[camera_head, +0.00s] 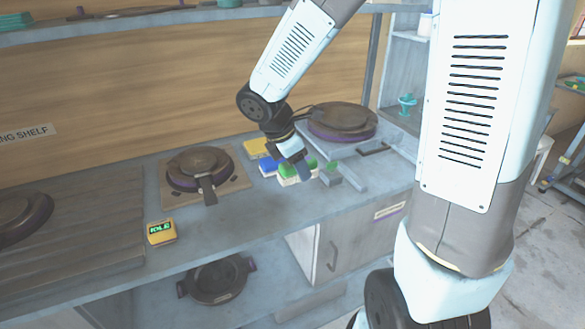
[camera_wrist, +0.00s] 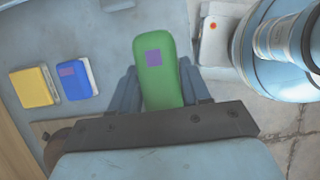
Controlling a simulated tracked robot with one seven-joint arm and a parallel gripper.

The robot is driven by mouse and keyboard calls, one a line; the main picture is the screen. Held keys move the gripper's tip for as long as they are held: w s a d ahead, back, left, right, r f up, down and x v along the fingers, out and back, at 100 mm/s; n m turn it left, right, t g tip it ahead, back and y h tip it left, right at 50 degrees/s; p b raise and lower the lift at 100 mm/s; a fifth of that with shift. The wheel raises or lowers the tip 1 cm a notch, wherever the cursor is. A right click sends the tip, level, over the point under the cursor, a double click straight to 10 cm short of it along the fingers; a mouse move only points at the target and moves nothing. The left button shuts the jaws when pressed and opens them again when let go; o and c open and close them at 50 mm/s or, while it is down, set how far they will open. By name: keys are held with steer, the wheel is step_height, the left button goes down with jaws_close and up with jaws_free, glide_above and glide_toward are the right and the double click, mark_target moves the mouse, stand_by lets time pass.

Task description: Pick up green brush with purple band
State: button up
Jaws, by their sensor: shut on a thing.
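The green brush with a purple square patch (camera_wrist: 158,82) lies between the two fingers of my gripper (camera_wrist: 163,88) in the wrist view. The fingers press on its two long sides, and the jaws are shut on it. In the head view my gripper (camera_head: 302,168) is low over the worktop, with green (camera_head: 286,171) showing on both sides of the fingers. I cannot tell whether the brush touches the worktop.
A blue brush with a purple patch (camera_wrist: 73,80) and a yellow one (camera_wrist: 33,87) lie left of the grip. Round plate presses (camera_head: 198,166) (camera_head: 342,120) stand on both sides. The front middle worktop is clear.

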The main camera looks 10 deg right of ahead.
mark_target(311, 171)
steer(key=shift+s+d+r, duration=0.2)
steer(key=shift+s+r, duration=0.35)
steer(key=shift+s, duration=0.6)
steer(key=shift+s+d+r, duration=0.25)
steer(key=shift+s+r, duration=0.25)
steer(key=shift+s, duration=0.7)
steer(key=shift+s+d+r, duration=0.2)
steer(key=shift+s+r, duration=0.35)
steer(key=shift+s, duration=0.6)
steer(key=o, duration=0.5)
steer(key=c, duration=0.3)
steer(key=shift+c, duration=0.2)
